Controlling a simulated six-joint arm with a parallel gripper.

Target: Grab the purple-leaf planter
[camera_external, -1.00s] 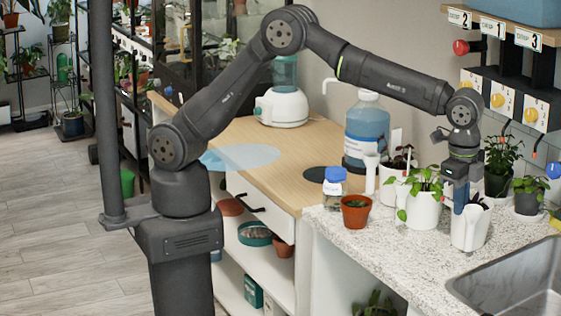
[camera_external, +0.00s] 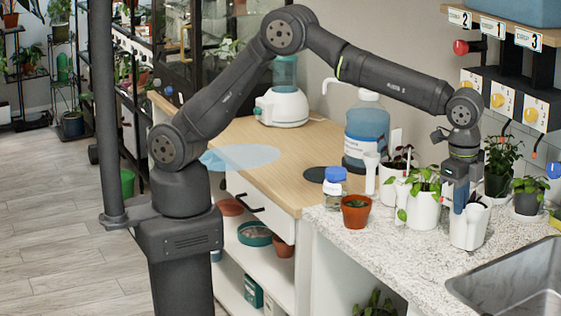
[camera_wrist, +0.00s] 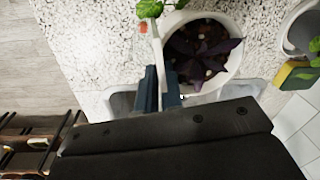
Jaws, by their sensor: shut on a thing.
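The purple-leaf planter is a white pot (camera_external: 470,231) on the speckled counter near the sink, its plant mostly hidden behind my gripper in the external view. In the wrist view the dark purple leaves (camera_wrist: 203,54) spread over brown soil inside the white rim (camera_wrist: 235,62). My gripper (camera_external: 460,208) points down at the pot's left side. In the wrist view its two dark fingers (camera_wrist: 161,90) are close together at the pot's near-left rim, shut on the planter's wall. The exact contact is partly hidden. The pot looks upright and on or very near the counter.
A white pot with a green plant (camera_external: 423,209) stands close on the left, and a terracotta pot (camera_external: 355,215) farther left. A dark pot (camera_external: 527,201) is behind right. The sink (camera_external: 515,285) lies in front. A yellow-green sponge (camera_wrist: 297,75) shows in the wrist view.

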